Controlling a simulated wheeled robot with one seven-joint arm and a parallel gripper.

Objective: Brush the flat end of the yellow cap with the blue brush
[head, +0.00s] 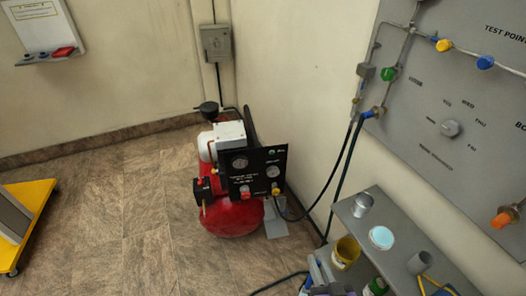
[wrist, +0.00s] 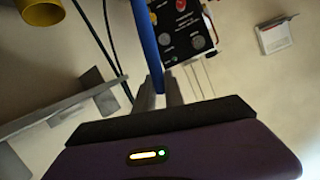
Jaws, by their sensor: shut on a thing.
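My gripper (wrist: 162,84) is shut on the blue brush, whose long blue handle (wrist: 147,45) runs up out of the top of the wrist view. The bristles do not show there. A yellow cylinder (wrist: 42,10) shows at the top left of the wrist view, apart from the brush. A small yellow fitting (head: 444,45) is on the wall panel pipe. I cannot tell for sure which is the yellow cap.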

